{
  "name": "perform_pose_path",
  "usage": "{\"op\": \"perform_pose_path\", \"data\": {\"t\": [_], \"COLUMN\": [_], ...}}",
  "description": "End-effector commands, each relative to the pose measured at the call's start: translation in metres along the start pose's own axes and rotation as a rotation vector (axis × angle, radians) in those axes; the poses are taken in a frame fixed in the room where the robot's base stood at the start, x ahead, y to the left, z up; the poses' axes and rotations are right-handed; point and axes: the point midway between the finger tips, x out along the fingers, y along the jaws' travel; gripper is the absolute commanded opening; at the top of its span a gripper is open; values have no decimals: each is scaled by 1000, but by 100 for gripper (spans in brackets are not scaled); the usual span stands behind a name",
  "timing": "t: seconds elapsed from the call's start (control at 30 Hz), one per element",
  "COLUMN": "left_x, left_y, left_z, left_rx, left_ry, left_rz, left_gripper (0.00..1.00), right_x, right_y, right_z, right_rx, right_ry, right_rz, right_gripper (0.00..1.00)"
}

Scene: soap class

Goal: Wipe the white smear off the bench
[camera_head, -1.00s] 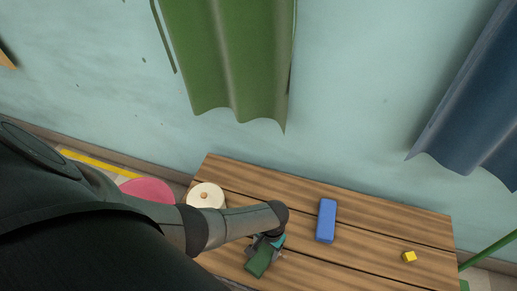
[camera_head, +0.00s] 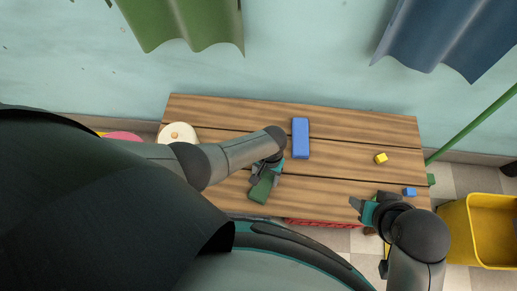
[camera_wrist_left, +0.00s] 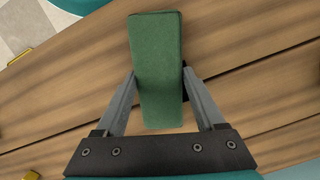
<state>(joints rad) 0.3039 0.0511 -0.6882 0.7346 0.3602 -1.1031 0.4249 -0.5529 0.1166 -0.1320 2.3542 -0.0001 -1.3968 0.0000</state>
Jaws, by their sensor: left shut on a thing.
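The wooden bench (camera_head: 345,128) fills the middle of the head view. I see no white smear on its visible top; part of the top is hidden by my arms. My left gripper (camera_head: 263,177) is shut on a green block (camera_head: 261,190) over the front part of the bench. In the left wrist view the green block (camera_wrist_left: 158,65) sits between both fingers. I cannot tell if it touches the wood. My right gripper (camera_head: 362,208) is at the bench's front right edge; its finger gap is unclear.
A blue block (camera_head: 300,138) stands behind and right of the green block. A white roll (camera_head: 177,133) is at the left end. A yellow cube (camera_head: 381,158) and a small blue cube (camera_head: 409,192) lie at the right. A yellow bin (camera_head: 480,230) stands beyond the right end.

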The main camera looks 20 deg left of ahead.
Motion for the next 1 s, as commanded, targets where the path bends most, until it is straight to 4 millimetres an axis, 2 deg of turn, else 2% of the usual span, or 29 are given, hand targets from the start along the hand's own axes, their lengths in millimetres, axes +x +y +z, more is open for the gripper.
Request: {"op": "perform_pose_path", "data": {"t": [0.1, 0.47, 1.0], "left_x": [1, -3, -55], "left_y": [6, 7, 7], "left_z": [-2, -2, 6], "left_rx": [1, 1, 0], "left_ry": [1, 1, 0], "left_rz": [-1, 1, 1], "left_gripper": [11, 11, 11], "right_x": [3, -1, -50], "right_y": [0, 0, 2], "right_z": [1, 0, -21], "right_rx": [0, 0, 0], "right_ry": [0, 0, 0], "right_rz": [0, 0, 0], "right_gripper": [50, 50, 50]}}
